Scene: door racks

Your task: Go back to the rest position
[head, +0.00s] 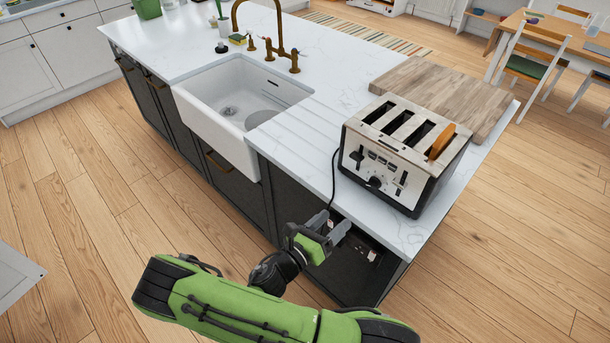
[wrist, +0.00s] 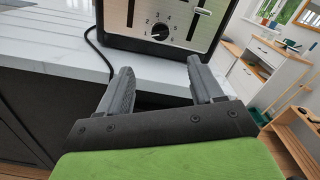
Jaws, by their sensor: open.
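My gripper (head: 325,233) is in front of the dark side of the kitchen island, just below the edge of its white worktop. In the wrist view my gripper (wrist: 160,85) has its two grey fingers wide apart with nothing between them. The fingers point toward the toaster (head: 402,150), a steel and black four-slot one on the worktop. The toaster also shows in the wrist view (wrist: 190,38), with its numbered dial beyond the fingers. A slice of bread (head: 441,141) sticks up from the toaster's right slot. My green and black arm reaches in from the bottom.
A white sink (head: 218,110) with a brass tap (head: 284,35) is set in the worktop (head: 345,80). A wooden board (head: 440,92) lies behind the toaster. A black cord (head: 333,180) hangs over the worktop edge near my gripper. The wooden floor (head: 90,210) at left is mostly clear.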

